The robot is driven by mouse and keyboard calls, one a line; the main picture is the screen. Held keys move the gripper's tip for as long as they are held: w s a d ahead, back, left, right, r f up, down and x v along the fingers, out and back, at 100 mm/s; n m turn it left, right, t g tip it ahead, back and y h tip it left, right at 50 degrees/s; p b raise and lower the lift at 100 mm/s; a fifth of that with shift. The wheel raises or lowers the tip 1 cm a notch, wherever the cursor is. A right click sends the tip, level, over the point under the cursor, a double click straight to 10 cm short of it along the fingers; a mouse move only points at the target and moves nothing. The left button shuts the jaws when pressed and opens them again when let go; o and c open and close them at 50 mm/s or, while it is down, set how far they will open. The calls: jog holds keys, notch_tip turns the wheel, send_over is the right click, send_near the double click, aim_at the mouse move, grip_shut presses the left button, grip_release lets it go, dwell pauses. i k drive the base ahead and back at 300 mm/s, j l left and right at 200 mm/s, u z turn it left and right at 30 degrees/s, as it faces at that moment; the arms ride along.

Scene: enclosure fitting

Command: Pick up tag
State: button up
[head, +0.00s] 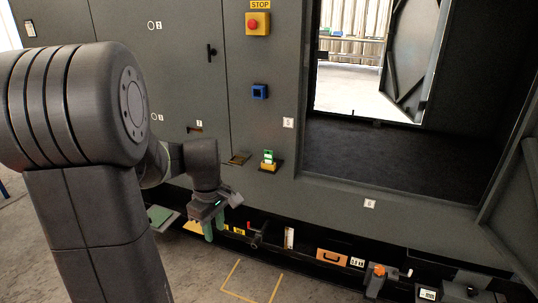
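My gripper (214,225) points downward at the lower left of the cabinet, above the low black shelf. Its two greenish fingers are small and overlap in this view, so I cannot tell how far apart they are. No held object can be made out. Small yellow labels (239,231) lie on the shelf just right of the fingers. An upright white piece with a reddish mark (289,238) stands farther right. I cannot tell which of these small pieces is the tag.
The shelf also holds an orange case (332,258), an orange-topped device (376,276) and a small white display (427,294). A green plate (160,215) lies left of my gripper. The cabinet face carries a red stop button (257,23) and a green-lit switch (268,161).

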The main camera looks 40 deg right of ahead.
aim_at(268, 154)
jog(key=i+l, duration=0.15)
jog(key=l, duration=0.25)
jog(key=i+l+u, duration=0.1)
jog(key=l, duration=0.3)
jog(key=i+l, duration=0.25)
jog(key=l, duration=0.15)
jog(key=i+l, duration=0.15)
jog(key=l, duration=0.25)
jog(key=i+l+u, duration=0.1)
jog(key=l, duration=0.3)
jog(key=i+l, duration=0.2)
jog(key=l, duration=0.2)
jog(key=i+l, duration=0.15)
jog(key=l, duration=0.25)
jog(key=u, duration=0.05)
